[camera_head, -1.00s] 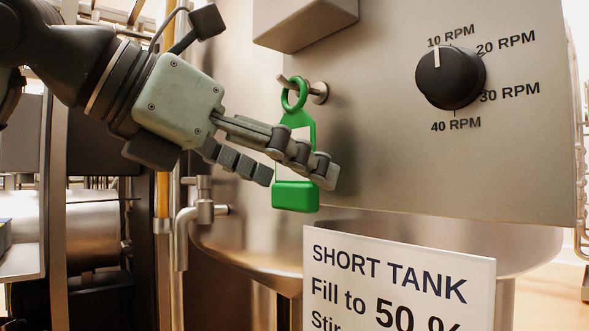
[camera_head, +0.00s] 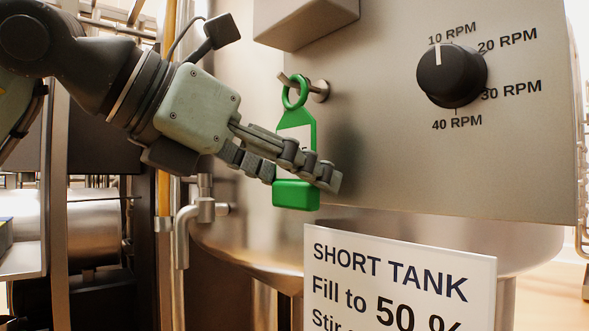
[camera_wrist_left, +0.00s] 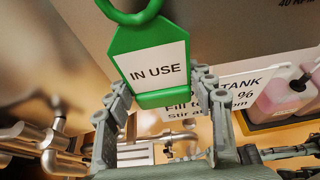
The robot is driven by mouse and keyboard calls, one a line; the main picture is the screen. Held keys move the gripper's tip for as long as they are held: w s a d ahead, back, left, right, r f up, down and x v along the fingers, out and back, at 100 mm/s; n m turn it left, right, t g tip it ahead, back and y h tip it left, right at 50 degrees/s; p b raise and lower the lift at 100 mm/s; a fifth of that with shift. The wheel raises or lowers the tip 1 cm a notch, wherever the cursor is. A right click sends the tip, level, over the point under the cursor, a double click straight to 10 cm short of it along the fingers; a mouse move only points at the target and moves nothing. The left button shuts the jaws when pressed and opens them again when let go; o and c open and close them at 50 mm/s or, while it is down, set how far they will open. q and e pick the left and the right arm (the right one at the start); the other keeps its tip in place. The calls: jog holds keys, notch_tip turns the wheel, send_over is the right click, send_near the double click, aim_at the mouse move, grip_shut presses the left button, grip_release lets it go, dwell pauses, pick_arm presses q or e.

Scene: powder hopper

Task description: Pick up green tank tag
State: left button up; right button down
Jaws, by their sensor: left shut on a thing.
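The green tank tag (camera_head: 296,193) hangs by its ring from a metal peg (camera_head: 318,91) on the tank's control panel. In the left wrist view the tag (camera_wrist_left: 150,98) shows a white label reading "IN USE". My left gripper (camera_head: 304,177) is at the lower part of the tag, with its fingers on either side, shut on it. In the left wrist view the fingers stand at the tag's left and right edges. The ring is still around the peg. My right gripper is not in view.
A black speed knob (camera_head: 451,76) sits on the panel (camera_head: 390,150) to the right. A white "SHORT TANK" sign (camera_head: 400,280) stands below. Metal pipes (camera_head: 190,225) run at the left. Pink containers (camera_wrist_left: 285,92) show at the right of the left wrist view.

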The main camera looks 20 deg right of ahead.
pick_arm(q)
jog(key=shift+r, duration=0.15)
